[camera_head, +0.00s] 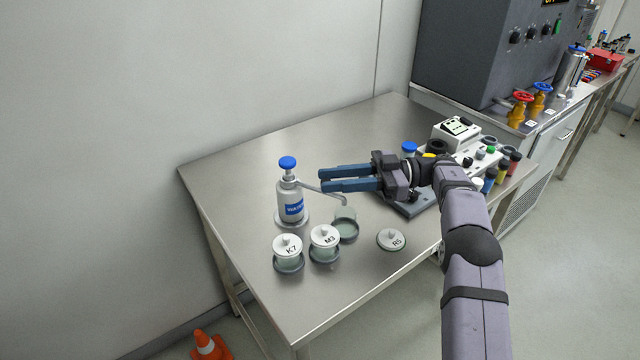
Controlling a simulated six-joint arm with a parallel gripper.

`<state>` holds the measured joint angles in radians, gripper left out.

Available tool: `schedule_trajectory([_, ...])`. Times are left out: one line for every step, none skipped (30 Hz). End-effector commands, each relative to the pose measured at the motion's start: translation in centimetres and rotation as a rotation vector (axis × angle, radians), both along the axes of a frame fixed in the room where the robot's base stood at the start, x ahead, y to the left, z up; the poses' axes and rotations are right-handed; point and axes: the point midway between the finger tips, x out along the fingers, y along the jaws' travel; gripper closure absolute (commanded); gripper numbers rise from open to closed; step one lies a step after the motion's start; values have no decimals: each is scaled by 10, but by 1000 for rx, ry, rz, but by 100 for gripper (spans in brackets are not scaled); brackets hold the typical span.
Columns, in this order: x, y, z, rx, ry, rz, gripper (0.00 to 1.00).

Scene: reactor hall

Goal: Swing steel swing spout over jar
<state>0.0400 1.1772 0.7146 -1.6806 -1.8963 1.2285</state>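Lidded jars K7 (288,262) and M3 (324,252) stand in front of the bottle. A loose lid marked R5 (391,240) lies to the right. A white device (456,131) and several colored vials fill the table's right side. The table's back left (245,165) is clear.

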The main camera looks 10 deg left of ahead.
Motion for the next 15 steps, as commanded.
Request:
schedule_trajectory([2, -4, -1, 0, -1, -1, 74])
schedule_trajectory([2, -6, -1, 1, -2, -1, 74])
schedule_trajectory([3, -8, -1, 0, -1, -1, 74])
schedule_trajectory([3, -10, -1, 0, -1, 0, 74])
schedule_trajectory([3, -11, 0, 0, -1, 0, 74])
schedule_trajectory([3, -12, 0, 0, 0, 0, 74])
schedule_trajectory([4, -13, 0, 0, 0, 0, 74])
schedule_trajectory([4, -13, 0, 0, -1, 0, 74])
schedule_trajectory([4, -14, 1, 0, -1, 0, 74])
schedule_trajectory([4, -14, 1, 0, -1, 1, 74])
schedule_trajectory([4, -14, 1, 0, -1, 1, 74])
schedule_trajectory([4, -14, 1, 0, -1, 1, 74])
schedule_trajectory([4, -14, 1, 0, -1, 1, 74])
schedule_trajectory([4, -14, 1, 0, -1, 1, 74])
schedule_trajectory([4, -14, 1, 0, -1, 1, 74])
